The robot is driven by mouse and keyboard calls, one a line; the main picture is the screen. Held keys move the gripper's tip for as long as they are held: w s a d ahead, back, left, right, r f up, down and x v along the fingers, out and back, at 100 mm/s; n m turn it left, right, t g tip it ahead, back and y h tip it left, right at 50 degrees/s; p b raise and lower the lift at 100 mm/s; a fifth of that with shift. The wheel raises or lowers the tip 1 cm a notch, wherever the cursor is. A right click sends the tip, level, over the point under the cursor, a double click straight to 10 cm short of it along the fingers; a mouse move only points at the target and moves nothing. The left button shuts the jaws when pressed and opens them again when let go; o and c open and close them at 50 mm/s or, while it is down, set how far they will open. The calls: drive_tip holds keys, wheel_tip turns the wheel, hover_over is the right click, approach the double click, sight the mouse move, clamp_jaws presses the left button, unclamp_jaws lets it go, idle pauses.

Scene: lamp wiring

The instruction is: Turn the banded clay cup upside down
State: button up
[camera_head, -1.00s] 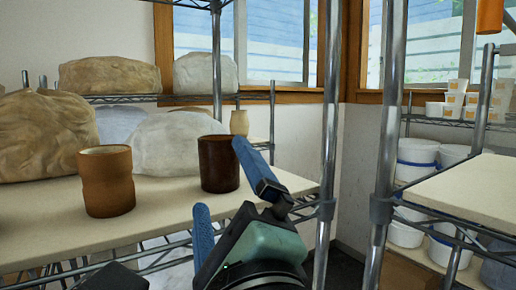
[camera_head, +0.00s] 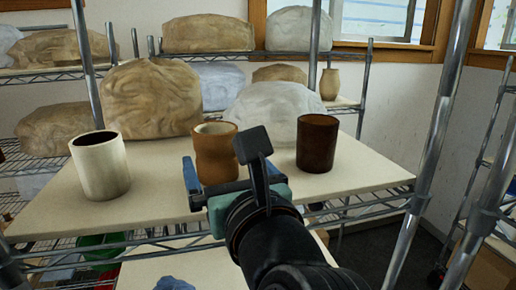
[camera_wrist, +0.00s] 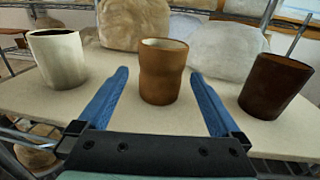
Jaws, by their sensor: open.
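The orange-brown clay cup (camera_head: 216,158), with a ridge around its waist, stands upright on the cream shelf board, its opening up. It looks like the banded cup, though I cannot be sure. My gripper (camera_wrist: 159,75) is open and empty, with its two blue fingers spread. In the wrist view the clay cup (camera_wrist: 162,75) shows centred beyond and between the fingertips. The fingers do not appear to touch it. In the head view my gripper (camera_head: 222,165) hides part of the cup's lower side.
A cream cup with a dark inside (camera_head: 100,168) stands to the left, and a dark brown cup (camera_head: 317,145) to the right. Large wrapped clay blocks (camera_head: 150,98) sit behind. The shelf board (camera_head: 150,205) is bare at the front. A metal post (camera_head: 440,120) stands at the right.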

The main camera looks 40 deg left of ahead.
sight(221, 156)
drive_tip(key=p+x, duration=0.2)
drive_tip(key=x, duration=0.3)
drive_tip(key=shift+d+p, duration=0.15)
drive_tip(key=shift+p, duration=0.2)
drive_tip(key=shift+w+a, duration=0.3)
drive_tip(key=shift+a, duration=0.1)
drive_tip(key=c, duration=1.5)
drive_tip(key=shift+o, duration=0.2)
drive_tip(key=shift+r, duration=0.15)
wheel_tip(221, 156, up, 10)
drive_tip(key=b, duration=0.1)
drive_tip(key=shift+b, duration=0.4)
drive_tip(key=shift+d+f, duration=0.1)
drive_tip(key=shift+f, duration=0.1)
